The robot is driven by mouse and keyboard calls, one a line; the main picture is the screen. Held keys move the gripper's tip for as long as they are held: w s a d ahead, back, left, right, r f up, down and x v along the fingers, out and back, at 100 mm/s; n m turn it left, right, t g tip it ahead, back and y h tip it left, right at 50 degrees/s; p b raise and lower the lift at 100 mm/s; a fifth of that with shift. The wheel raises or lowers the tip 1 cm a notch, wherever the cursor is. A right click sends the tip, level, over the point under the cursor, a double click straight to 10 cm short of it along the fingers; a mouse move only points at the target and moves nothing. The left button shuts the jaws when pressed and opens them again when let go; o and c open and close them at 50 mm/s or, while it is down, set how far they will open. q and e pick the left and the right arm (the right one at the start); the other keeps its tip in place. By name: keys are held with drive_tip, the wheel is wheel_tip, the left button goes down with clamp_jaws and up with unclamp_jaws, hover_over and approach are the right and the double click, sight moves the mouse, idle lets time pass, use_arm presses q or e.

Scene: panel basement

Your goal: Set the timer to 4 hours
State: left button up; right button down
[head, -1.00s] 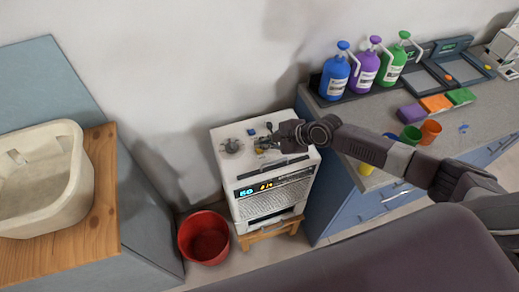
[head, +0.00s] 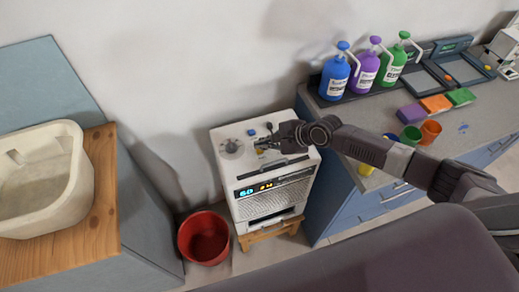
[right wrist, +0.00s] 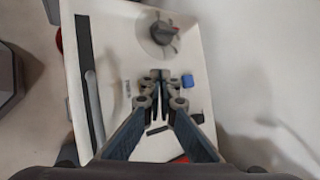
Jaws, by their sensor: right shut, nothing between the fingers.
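The timer unit is a white box (head: 228,163) with a blue and yellow lit display (head: 262,187) on its front. On its top, a round grey dial (head: 232,147) sits at the left, and it also shows in the right wrist view (right wrist: 163,32). A small blue button (head: 251,132) is beside it, seen too in the right wrist view (right wrist: 187,80). My right gripper (head: 262,144) is over the box top, shut and empty, with fingertips (right wrist: 155,76) pointing toward the dial but apart from it. My left gripper is not in view.
A red bucket (head: 204,238) stands on the floor left of the box. The blue counter (head: 335,196) to the right holds pump bottles (head: 335,76), coloured blocks and cups. A white basin (head: 45,185) sits on a wooden top at left.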

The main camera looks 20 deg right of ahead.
sight(261, 151)
drive_tip(key=shift+f, duration=0.2)
drive_tip(key=shift+f, duration=0.15)
drive_tip(key=shift+f, duration=0.5)
idle(0.7)
drive_tip(key=shift+r, duration=0.1)
drive_tip(key=shift+r+p, duration=0.75)
drive_tip(key=shift+p, duration=0.15)
drive_tip(key=shift+r, duration=0.1)
wheel_tip(261, 151, up, 5)
drive_tip(key=p, duration=0.5)
drive_tip(key=shift+p, duration=0.4)
